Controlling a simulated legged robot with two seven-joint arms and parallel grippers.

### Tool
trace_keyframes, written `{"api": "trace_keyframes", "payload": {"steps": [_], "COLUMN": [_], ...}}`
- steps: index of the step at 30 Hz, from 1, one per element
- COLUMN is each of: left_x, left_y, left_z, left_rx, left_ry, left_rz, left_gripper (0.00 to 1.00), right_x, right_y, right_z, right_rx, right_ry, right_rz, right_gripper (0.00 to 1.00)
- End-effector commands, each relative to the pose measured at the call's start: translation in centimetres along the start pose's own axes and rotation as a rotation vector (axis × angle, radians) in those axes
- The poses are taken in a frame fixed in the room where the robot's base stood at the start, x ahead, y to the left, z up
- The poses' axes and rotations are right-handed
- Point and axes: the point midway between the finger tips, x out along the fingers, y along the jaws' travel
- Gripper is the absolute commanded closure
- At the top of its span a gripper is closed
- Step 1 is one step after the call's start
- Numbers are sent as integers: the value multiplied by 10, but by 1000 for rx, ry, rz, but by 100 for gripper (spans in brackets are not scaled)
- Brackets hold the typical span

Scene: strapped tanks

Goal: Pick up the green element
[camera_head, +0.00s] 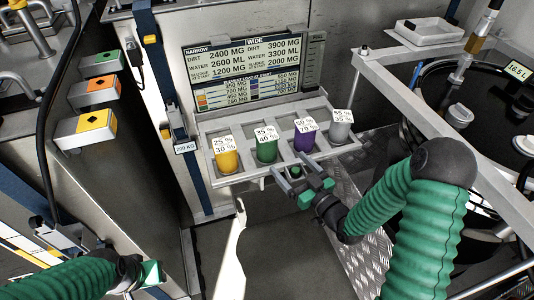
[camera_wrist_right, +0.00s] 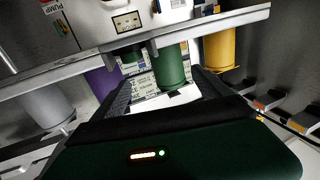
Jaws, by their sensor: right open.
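The green element (camera_head: 267,150) is a green cylinder with a white label on top, upright in the rack (camera_head: 243,177) between the yellow and purple ones. My right gripper (camera_head: 293,168) is open just in front of the rack, slightly to the right of and below the green element. In the right wrist view, the green element (camera_wrist_right: 170,68) shows between the two dark fingers, ahead of them and nearer the right one. No contact is visible. My left gripper (camera_head: 130,273) is at the lower left, mostly hidden by its arm, so its jaw state is unclear.
A yellow element (camera_head: 226,157), a purple element (camera_head: 305,137) and a grey element (camera_head: 340,129) stand in the same rack. A printed panel (camera_head: 248,72) rises behind. Coloured switch boxes (camera_head: 87,125) are on the left. A metal frame (camera_head: 410,110) stands at the right.

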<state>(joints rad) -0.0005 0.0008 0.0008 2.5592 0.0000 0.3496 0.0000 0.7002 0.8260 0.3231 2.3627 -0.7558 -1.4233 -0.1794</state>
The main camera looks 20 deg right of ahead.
Motion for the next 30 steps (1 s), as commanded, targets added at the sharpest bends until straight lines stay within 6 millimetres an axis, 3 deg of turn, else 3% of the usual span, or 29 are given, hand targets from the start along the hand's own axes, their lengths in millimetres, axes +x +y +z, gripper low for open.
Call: {"api": "trace_keyframes", "payload": {"steps": [3, 6, 11, 18, 26, 30], "left_x": [5, 7, 11, 21, 21, 21], "left_y": [0, 0, -1, 0, 0, 0], "left_z": [1, 2, 3, 6, 5, 5], "left_rx": [0, -1, -2, -1, -1, -1], "left_ry": [0, 0, 0, -1, 0, 0], "left_rz": [0, 0, 0, 0, 0, 0], "left_gripper": [64, 64, 64, 64, 64, 64], "right_x": [32, 51, 68, 106, 112, 112], "right_y": [-7, -10, -9, -4, -7, -7], "right_z": [-1, -2, 0, 5, 2, 2], "right_rx": [-7, -11, -9, -3, -6, -7], "right_ry": [3, 1, 0, 2, -1, -1], "right_rz": [-5, -4, -3, -1, -1, -2], "right_gripper": [13, 13, 13, 13, 13, 31]}}
